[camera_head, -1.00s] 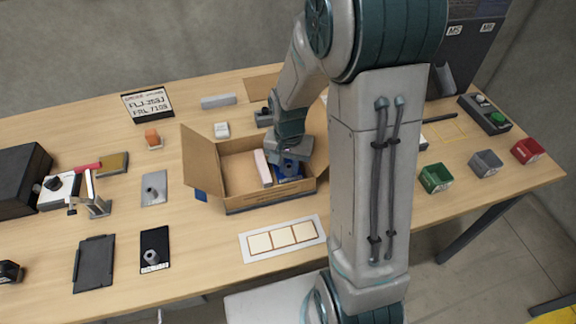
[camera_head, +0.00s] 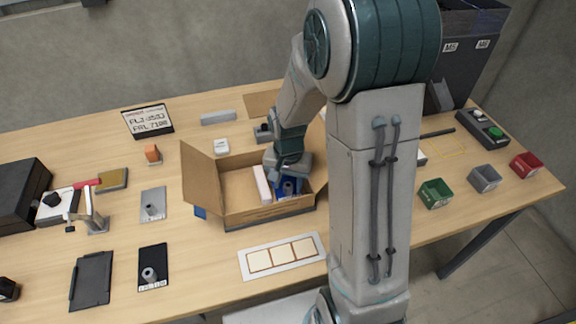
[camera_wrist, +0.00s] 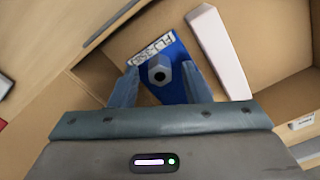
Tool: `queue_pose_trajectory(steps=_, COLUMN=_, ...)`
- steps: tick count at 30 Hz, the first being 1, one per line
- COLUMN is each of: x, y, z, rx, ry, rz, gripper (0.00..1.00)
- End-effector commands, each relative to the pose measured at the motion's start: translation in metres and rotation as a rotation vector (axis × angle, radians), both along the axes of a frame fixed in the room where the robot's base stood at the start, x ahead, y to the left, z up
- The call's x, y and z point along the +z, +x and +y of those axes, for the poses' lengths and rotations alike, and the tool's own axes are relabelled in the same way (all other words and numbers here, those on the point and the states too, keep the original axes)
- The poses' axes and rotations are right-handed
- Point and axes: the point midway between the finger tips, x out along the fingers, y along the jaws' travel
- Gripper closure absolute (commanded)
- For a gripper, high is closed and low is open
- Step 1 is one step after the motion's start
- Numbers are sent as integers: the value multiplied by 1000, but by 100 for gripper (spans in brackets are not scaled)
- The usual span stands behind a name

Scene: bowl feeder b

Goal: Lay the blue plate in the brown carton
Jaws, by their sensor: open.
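The brown carton (camera_head: 232,203) stands open in the middle of the table, its left flap folded outward. The blue plate (camera_head: 297,186) is inside the carton, in its right part. In the wrist view the blue plate (camera_wrist: 177,84) carries a grey hex-shaped knob and a white label. My gripper (camera_head: 282,183) points down into the carton over the plate. In the wrist view my gripper (camera_wrist: 160,83) is open, with one finger on each side of the knob and a gap to it. Whether the plate lies fully flat is hard to tell.
A white-pink block (camera_head: 262,184) is in the carton beside the plate; it also shows in the wrist view (camera_wrist: 218,50). A white tray with cream squares (camera_head: 283,256) lies in front. Green (camera_head: 435,193), grey (camera_head: 484,178) and red (camera_head: 525,165) bins stand right.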

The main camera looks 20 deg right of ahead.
Motion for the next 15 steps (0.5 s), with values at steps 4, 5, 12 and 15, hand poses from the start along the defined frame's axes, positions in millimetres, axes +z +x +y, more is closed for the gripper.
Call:
queue_pose_trajectory(steps=4, x=28, y=1, z=0, rx=-1, ry=0, rz=-8, gripper=57)
queue_pose_trajectory(steps=5, x=35, y=2, z=0, rx=-1, ry=0, rz=-9, gripper=57)
queue_pose_trajectory(steps=12, x=86, y=1, z=0, rx=0, ry=0, rz=-8, gripper=57)
queue_pose_trajectory(steps=15, x=100, y=1, z=0, rx=0, ry=0, rz=-6, gripper=57)
